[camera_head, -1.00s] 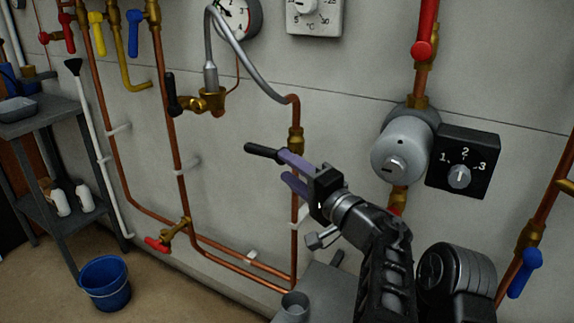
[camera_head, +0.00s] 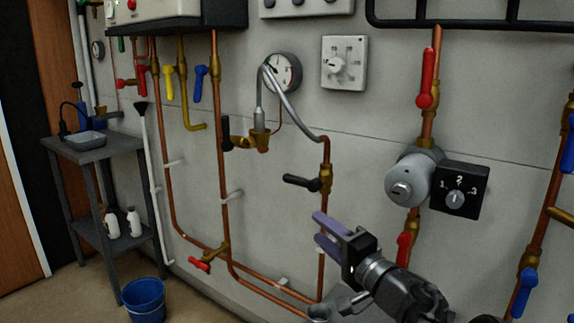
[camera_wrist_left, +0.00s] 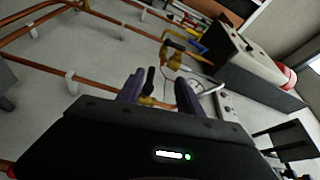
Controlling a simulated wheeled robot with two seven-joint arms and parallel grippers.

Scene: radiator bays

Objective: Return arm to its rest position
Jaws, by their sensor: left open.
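My left gripper (camera_head: 320,229) is open and empty, with two purple fingers pointing left in front of the grey wall. It is below the black lever (camera_head: 302,181) of a brass valve (camera_head: 326,180) on a copper pipe, and it is apart from the lever in the head view. The lever lies nearly level, pointing left. In the left wrist view the two fingers (camera_wrist_left: 161,90) stand apart, and a black lever (camera_wrist_left: 150,80) shows beyond the gap between them. My right gripper is not in view.
Copper pipes (camera_head: 224,150) with coloured levers run along the wall. A grey round actuator (camera_head: 408,185) and a black dial box (camera_head: 458,187) are right of the gripper. A gauge (camera_head: 284,72) hangs above. A blue bucket (camera_head: 144,299) and a dark shelf table (camera_head: 90,152) stand left.

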